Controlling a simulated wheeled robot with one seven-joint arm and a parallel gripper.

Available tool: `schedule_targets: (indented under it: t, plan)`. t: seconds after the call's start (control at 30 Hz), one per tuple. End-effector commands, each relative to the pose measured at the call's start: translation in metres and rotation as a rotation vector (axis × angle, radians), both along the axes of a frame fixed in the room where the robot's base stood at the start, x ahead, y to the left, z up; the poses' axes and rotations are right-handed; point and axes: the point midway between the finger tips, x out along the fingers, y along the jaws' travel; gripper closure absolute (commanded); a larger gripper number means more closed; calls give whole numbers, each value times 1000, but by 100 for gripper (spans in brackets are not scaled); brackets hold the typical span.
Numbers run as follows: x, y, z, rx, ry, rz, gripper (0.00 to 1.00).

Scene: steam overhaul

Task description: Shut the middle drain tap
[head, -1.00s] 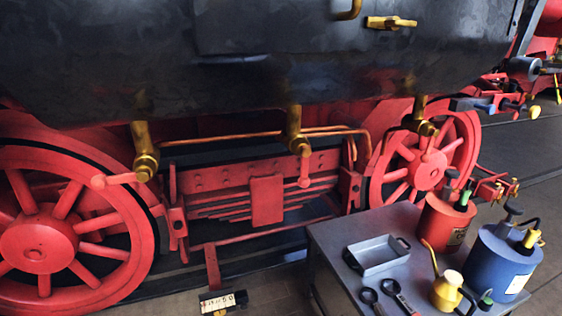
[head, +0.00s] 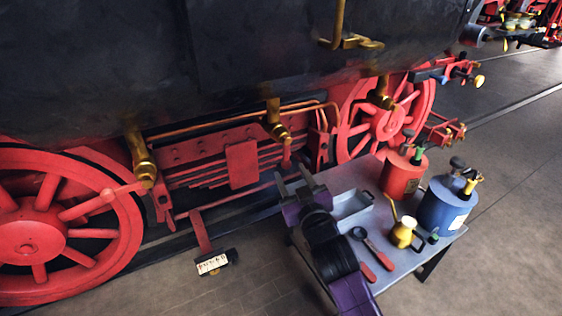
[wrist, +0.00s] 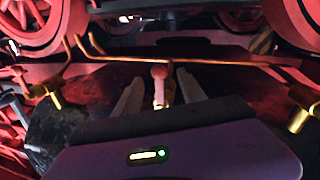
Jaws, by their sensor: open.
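The middle drain tap (head: 275,125) is brass and hangs below the dark tank. Its red lever (head: 286,155) points down. My gripper (head: 294,180), purple with dark jaws, is open just below that lever in the head view. In the wrist view the two fingers (wrist: 160,98) stand on either side of the lever (wrist: 158,73), with brass behind it. I cannot tell whether either finger touches it.
A grey table (head: 372,172) stands below right, under my arm. It holds a tray (head: 352,206), a red can (head: 402,175), a blue can (head: 445,205) and a brass oil can (head: 402,233). Red wheels (head: 40,235) and copper pipes (head: 215,123) lie near the taps. Floor at the front is clear.

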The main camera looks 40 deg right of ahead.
Motion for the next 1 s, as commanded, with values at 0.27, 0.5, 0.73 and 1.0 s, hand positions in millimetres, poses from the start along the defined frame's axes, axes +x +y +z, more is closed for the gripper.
schedule_targets:
  t: [0.27,0.5,0.73,1.0]
  plan:
    - [36,-19,2,-1,-2,0,52]
    - [47,-24,1,0,-1,1,52]
    - [47,-24,1,-1,-2,1,56]
    - [47,-24,1,-1,-2,0,100]
